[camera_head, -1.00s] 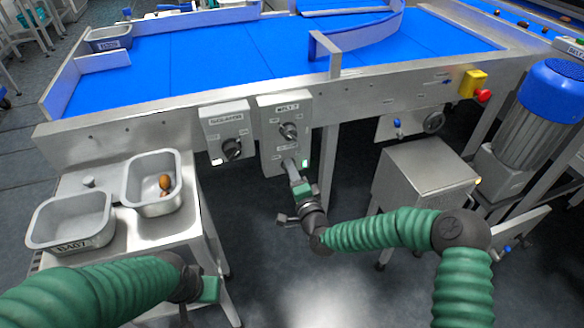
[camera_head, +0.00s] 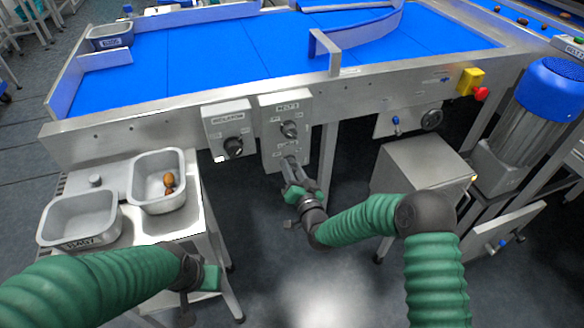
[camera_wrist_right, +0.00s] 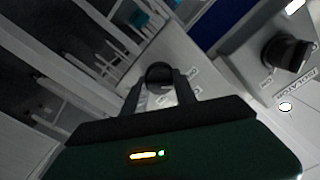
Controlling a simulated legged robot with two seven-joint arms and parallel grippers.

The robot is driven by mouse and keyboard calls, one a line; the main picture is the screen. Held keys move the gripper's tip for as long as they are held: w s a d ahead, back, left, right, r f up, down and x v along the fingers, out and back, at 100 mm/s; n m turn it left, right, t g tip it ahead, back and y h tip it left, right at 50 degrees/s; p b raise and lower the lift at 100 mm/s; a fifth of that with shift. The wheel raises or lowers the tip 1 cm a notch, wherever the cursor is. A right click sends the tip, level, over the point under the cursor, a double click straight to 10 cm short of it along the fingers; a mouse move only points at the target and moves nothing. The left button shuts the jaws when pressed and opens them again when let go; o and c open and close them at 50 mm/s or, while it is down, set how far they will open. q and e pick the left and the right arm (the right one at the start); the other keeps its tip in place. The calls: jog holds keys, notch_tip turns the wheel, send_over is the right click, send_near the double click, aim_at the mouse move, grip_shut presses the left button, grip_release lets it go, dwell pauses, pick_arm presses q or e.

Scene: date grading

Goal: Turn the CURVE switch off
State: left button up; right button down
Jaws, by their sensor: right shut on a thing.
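The right-hand grey panel (camera_head: 271,118) on the conveyor's front rail carries an upper knob (camera_head: 289,130) under a BELT 2 label. A lower dark knob (camera_wrist_right: 160,75) shows in the right wrist view; I take it as the CURVE switch, but its label is too blurred to read. My right gripper (camera_head: 290,163) is shut on this knob, with a finger on each side. In the head view the gripper mostly hides it, so its pointing direction is unclear. My left gripper (camera_head: 192,290) hangs low by the side table, its jaws unclear.
A second grey panel with a black knob (camera_head: 233,147) is close on the left. Two metal bins (camera_head: 78,238) (camera_head: 136,203) stand on the side table, one holding brown dates (camera_head: 169,184). A red stop button (camera_head: 481,94) and a steel box (camera_head: 410,168) are right.

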jog(key=shift+s+f, duration=0.2)
jog(key=shift+f, duration=0.25)
jog(key=c, duration=1)
grip_release()
jog(key=shift+w, duration=0.1)
jog(key=shift+o, duration=0.2)
jog(key=shift+r, duration=0.2)
jog(key=shift+r, duration=0.1)
jog(key=p+v, duration=0.4)
jog(key=v, duration=1.2)
jog(key=shift+s, duration=0.4)
